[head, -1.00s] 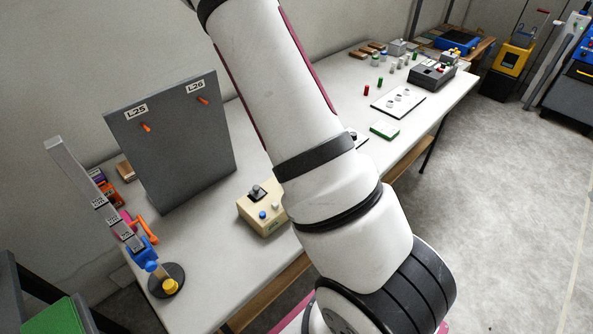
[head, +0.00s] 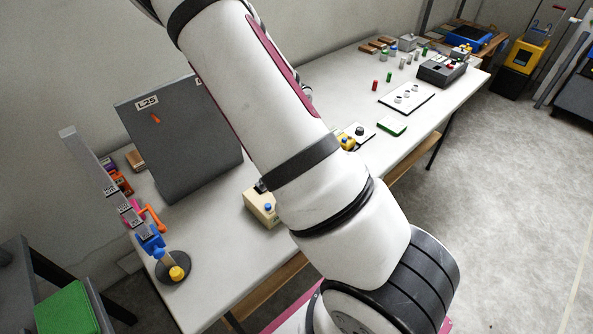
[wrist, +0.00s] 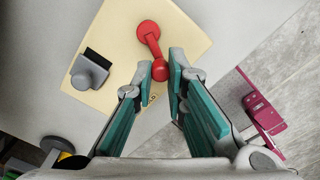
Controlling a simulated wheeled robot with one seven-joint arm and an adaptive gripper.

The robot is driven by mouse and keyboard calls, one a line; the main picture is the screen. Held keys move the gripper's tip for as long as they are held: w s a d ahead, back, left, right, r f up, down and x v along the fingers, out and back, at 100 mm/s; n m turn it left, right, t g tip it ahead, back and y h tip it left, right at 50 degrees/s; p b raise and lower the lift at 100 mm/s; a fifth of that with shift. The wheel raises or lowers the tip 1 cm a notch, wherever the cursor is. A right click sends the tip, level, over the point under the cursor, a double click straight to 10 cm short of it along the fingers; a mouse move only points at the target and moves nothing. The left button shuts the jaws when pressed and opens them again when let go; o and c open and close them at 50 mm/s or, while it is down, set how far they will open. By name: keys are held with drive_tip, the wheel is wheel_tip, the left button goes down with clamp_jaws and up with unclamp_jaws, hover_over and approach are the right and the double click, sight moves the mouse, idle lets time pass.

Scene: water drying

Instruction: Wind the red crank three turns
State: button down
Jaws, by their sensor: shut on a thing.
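The red crank (wrist: 150,36) shows in the wrist view, mounted on a cream panel (wrist: 190,50). Its round hub is at the top, and its short arm runs down to a ball-shaped red knob. My gripper (wrist: 160,73) is shut on that knob, with a teal-padded finger on either side of it. In the head view the crank and my gripper's fingertips are hidden behind my arm.
A grey knob on a dark slot (wrist: 88,75) sits on the panel left of the crank. In the head view, a cream box (head: 258,206) stands beside my arm, near a grey upright board (head: 185,140). Open floor lies right of the table (head: 225,262).

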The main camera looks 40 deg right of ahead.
drive_tip(key=m, duration=0.1)
drive_tip(key=m+b, duration=0.1)
drive_tip(key=a+m, duration=0.1)
drive_tip(key=m, duration=0.1)
drive_tip(key=shift+w+f, duration=0.15)
drive_tip(key=shift+w, duration=0.25)
drive_tip(key=shift+w+a+m+b, duration=0.1)
drive_tip(key=shift+w+m+b, duration=0.1)
drive_tip(key=shift+m+b, duration=0.95)
drive_tip(key=c, duration=1.6)
unclamp_jaws()
drive_tip(key=shift+r, duration=0.25)
drive_tip(key=shift+r, duration=3.65)
